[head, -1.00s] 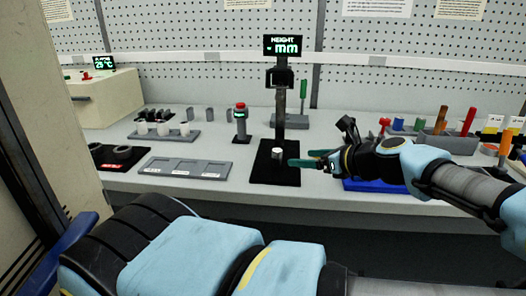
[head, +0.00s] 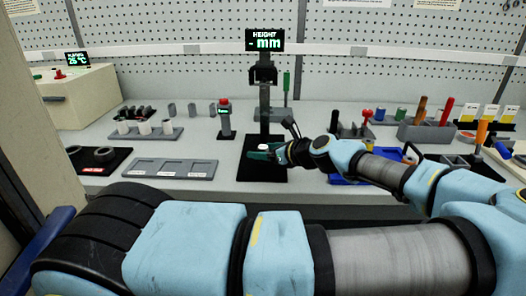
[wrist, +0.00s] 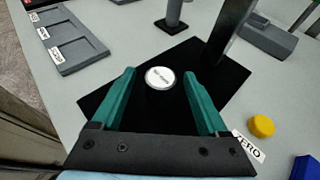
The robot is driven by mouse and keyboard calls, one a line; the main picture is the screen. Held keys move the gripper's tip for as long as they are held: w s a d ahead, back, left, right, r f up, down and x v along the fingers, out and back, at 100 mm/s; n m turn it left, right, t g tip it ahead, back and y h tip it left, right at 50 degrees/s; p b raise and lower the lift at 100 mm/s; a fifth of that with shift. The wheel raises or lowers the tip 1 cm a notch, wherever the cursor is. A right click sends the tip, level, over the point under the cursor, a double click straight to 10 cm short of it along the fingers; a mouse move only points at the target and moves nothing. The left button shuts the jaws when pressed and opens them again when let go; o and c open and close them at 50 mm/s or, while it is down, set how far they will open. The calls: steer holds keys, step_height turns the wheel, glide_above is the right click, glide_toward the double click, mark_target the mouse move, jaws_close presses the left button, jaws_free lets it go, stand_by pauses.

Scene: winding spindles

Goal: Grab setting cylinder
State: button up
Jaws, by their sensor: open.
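The setting cylinder, a small cylinder with a pale labelled top (wrist: 160,77), stands upright on the black base plate (wrist: 105,97) of the height gauge. In the head view the cylinder (head: 266,147) is partly hidden by my gripper (head: 262,153). My gripper also shows in the wrist view (wrist: 158,95), with its green fingers open. The cylinder lies between the fingertips, with a gap on each side. The height gauge's column (head: 265,105) rises behind the cylinder, and its display (head: 265,40) reads "HEIGHT - mm".
A yellow button (wrist: 261,126) beside a "ZERO" label is right of the plate in the wrist view. A grey tray with compartments (head: 171,161) lies left. A device with a red top (head: 225,118) stands nearby. Holders with tools (head: 425,131) crowd the right side.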

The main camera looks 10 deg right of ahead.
steer(key=shift+w+f, duration=0.1)
jaws_close()
stand_by(0.6)
